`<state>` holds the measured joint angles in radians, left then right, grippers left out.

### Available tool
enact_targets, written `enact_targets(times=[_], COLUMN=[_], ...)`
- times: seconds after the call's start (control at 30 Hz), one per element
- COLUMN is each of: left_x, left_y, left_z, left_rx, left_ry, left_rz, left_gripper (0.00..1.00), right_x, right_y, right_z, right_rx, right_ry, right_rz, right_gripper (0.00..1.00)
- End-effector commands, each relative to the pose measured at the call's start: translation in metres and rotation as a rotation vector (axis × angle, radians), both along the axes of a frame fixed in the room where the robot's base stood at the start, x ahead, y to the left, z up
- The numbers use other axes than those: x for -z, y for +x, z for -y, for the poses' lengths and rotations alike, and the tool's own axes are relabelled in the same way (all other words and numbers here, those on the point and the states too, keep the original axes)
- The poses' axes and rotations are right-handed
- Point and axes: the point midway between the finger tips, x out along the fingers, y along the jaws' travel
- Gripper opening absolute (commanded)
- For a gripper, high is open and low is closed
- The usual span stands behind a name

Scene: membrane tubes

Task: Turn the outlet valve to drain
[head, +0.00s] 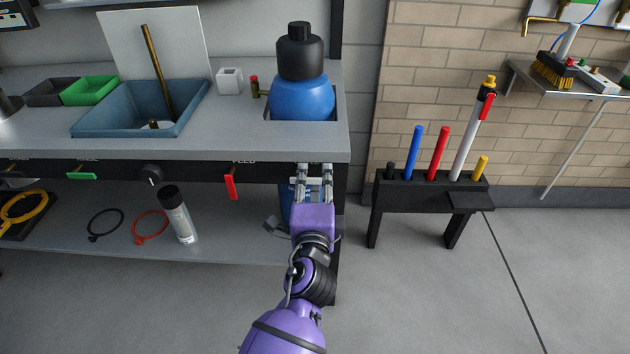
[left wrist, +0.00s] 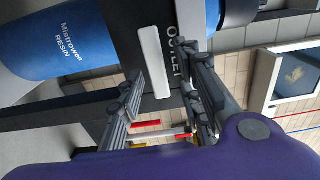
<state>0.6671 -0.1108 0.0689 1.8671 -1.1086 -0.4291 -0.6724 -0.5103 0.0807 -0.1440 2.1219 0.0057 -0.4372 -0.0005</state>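The outlet valve handle (left wrist: 154,62) is a long pale bar beside the "OUTLET" lettering (left wrist: 177,55) in the left wrist view. In the head view I cannot make it out; my gripper covers that part of the bench front. My left gripper (head: 314,168) is at the bench's front edge, below the blue tank (head: 302,97). In the left wrist view its two fingers (left wrist: 168,82) stand apart, with the handle's near end showing in the gap just beyond the fingertips. I see no contact with the handle. My right gripper is not in view.
A red lever (head: 231,186) under a "FEED" label, a dark knob (head: 151,174) and a green lever (head: 81,176) line the bench front. A capped cylinder (head: 179,215) stands on the lower shelf. A black rack (head: 425,194) with coloured tubes stands right, beyond clear floor.

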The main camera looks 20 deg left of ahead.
Motion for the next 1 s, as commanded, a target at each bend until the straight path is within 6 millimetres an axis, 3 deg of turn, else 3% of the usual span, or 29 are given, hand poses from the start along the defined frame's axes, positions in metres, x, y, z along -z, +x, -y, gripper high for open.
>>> enact_targets(times=[0.53, 0.7, 1.0], left_x=[0.001, 0.001, 0.0], left_y=[-0.098, -0.11, -0.111], left_z=[0.027, 0.031, 0.032], left_rx=[-0.002, 0.0, 0.0], left_ry=[-0.003, -0.002, -0.001], left_rz=[-0.003, -0.002, -0.001], left_gripper=[0.33, 0.33, 0.33], right_x=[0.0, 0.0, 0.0], right_y=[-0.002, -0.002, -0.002], right_z=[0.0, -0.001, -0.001], right_rx=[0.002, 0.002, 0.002], right_ry=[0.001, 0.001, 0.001], right_rz=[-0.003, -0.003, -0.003], right_gripper=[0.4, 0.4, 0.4])
